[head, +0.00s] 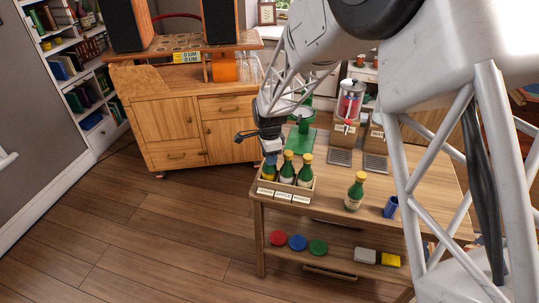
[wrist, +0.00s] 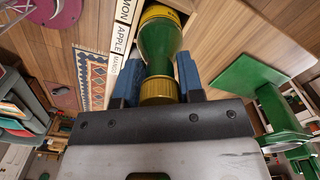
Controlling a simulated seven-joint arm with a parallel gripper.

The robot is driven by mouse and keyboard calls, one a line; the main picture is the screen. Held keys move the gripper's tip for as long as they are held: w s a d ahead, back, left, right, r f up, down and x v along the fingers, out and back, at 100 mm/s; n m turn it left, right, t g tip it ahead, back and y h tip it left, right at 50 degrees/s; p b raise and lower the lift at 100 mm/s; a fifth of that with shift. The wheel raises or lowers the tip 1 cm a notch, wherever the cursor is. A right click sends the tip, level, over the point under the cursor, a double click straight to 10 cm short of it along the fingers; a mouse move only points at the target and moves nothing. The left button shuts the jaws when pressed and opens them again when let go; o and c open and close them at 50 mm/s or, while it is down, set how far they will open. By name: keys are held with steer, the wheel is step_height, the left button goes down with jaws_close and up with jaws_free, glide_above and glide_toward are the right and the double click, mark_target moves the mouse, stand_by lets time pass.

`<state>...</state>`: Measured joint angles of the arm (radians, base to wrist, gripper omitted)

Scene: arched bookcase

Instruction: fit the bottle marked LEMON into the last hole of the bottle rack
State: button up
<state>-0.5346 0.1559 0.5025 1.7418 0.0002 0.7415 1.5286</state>
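The bottle rack (head: 302,187) is a wooden box at the table's left front corner, with LEMON, APPLE and MANGO tags on its front. Two green bottles with gold caps stand in its middle (head: 287,168) and right (head: 305,171) places. My gripper (head: 270,157) is over the left place, behind the LEMON tag. Its blue fingers are shut on the neck of a green bottle (wrist: 160,45) with a yellow label, which also shows in the head view (head: 268,176). That bottle looks roughly upright at the left place; its lettering is unreadable and its base is hidden.
Another green bottle (head: 355,192) stands on the table (head: 325,200) right of the rack, near a blue cup (head: 390,207). A green stand (head: 301,140) is close behind the rack, with dispensers (head: 349,110) further right.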

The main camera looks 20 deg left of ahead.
steer(key=o, duration=0.5)
steer(key=shift+c, duration=0.2)
steer(key=shift+r, duration=3.9)
